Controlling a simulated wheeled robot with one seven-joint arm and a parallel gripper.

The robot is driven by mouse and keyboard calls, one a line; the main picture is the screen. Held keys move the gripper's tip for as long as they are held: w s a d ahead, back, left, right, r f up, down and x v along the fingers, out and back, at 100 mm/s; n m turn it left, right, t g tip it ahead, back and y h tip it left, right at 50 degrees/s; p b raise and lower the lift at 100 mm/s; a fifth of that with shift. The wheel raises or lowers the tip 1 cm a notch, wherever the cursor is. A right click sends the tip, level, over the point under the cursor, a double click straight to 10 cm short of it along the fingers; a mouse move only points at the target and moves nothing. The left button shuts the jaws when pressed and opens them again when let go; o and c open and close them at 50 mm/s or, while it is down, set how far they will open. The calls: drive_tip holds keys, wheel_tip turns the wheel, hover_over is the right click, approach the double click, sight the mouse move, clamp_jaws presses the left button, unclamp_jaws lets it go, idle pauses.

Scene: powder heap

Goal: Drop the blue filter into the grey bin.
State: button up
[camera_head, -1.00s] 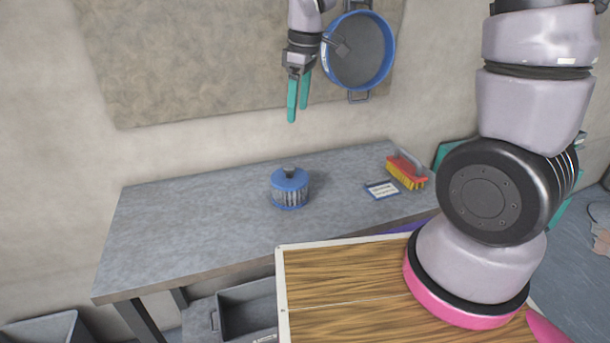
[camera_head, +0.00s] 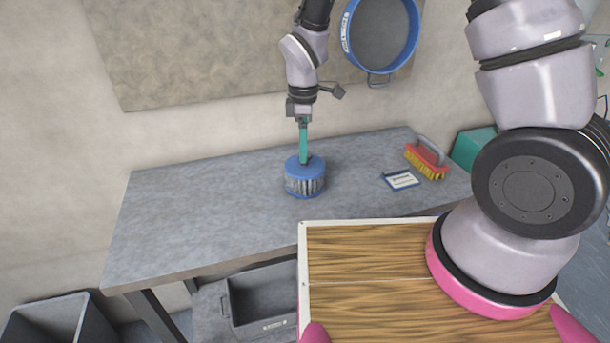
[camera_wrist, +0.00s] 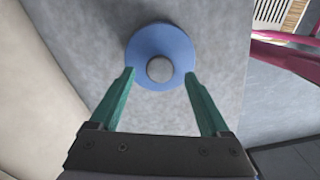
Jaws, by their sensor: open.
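The blue filter (camera_head: 305,182) stands upright on the grey workbench, with a blue top and a pleated grey side. In the wrist view its round blue top (camera_wrist: 160,38) and grey centre knob (camera_wrist: 160,69) show from above. My gripper (camera_head: 304,160) points down right over the filter. In the wrist view its green fingers (camera_wrist: 160,74) are apart, one on each side of the knob; I cannot tell whether they touch the filter. A grey bin (camera_head: 58,318) stands at the lower left. Another grey open container (camera_head: 225,310) is below the bench's front edge.
The workbench (camera_head: 190,220) is clear left of the filter. A red and yellow brush (camera_head: 428,160) and a blue-edged card (camera_head: 401,180) lie to its right. A blue-rimmed round sieve (camera_head: 380,35) hangs on the wall behind.

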sight(305, 171)
wheel_tip(305, 171, down, 3)
drive_tip(key=shift+d+f, duration=0.1)
clamp_jaws()
idle(1.5)
